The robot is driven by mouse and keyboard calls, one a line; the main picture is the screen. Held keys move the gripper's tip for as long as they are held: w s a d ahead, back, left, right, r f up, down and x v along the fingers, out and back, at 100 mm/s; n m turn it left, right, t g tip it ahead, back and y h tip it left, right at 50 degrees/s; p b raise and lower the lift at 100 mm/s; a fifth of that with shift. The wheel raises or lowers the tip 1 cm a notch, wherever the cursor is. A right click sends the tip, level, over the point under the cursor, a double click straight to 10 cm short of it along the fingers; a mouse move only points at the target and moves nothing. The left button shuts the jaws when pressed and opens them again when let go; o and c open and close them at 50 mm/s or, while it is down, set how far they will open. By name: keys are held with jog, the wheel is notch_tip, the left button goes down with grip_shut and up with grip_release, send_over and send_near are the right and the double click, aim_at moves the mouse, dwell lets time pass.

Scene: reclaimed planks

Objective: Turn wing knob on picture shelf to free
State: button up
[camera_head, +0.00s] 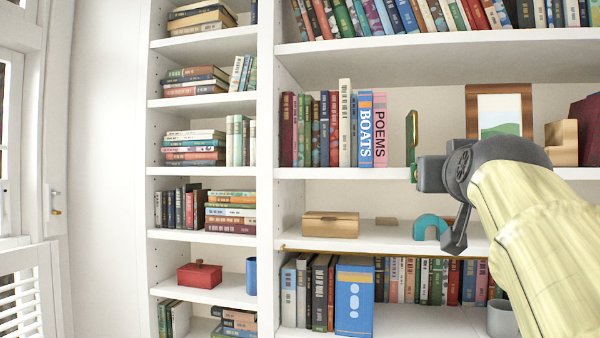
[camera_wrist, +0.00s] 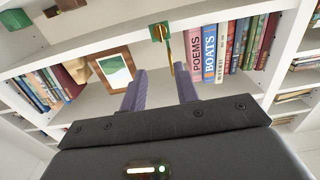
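A green plate (camera_wrist: 153,33) with a brass wing knob (camera_wrist: 169,55) shows at top centre in the wrist view, whose picture is upside down. In the head view the green plate (camera_head: 411,132) stands edge-on at the picture shelf (camera_head: 340,173), just left of my gripper (camera_head: 422,174). In the wrist view the two fingers of my gripper (camera_wrist: 163,78) are apart, with the brass part in line with the gap between them. I cannot tell whether the fingertips touch it. A framed picture (camera_head: 500,108) stands on the same shelf, also in the wrist view (camera_wrist: 113,67).
Books titled BOATS (camera_head: 365,130) and POEMS (camera_head: 379,130) stand left of the plate. A wooden block (camera_head: 561,143) stands right of the picture. On the shelf below are a wooden box (camera_head: 330,225) and a teal arch (camera_head: 430,226), close under my gripper.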

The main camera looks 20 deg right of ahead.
jog(key=shift+w+d, duration=0.1)
jog(key=shift+w, duration=0.05)
jog(key=p+x, duration=0.6)
jog(key=x, duration=1.1)
jog(key=shift+w, duration=0.2)
jog(key=shift+f, duration=0.1)
grip_shut()
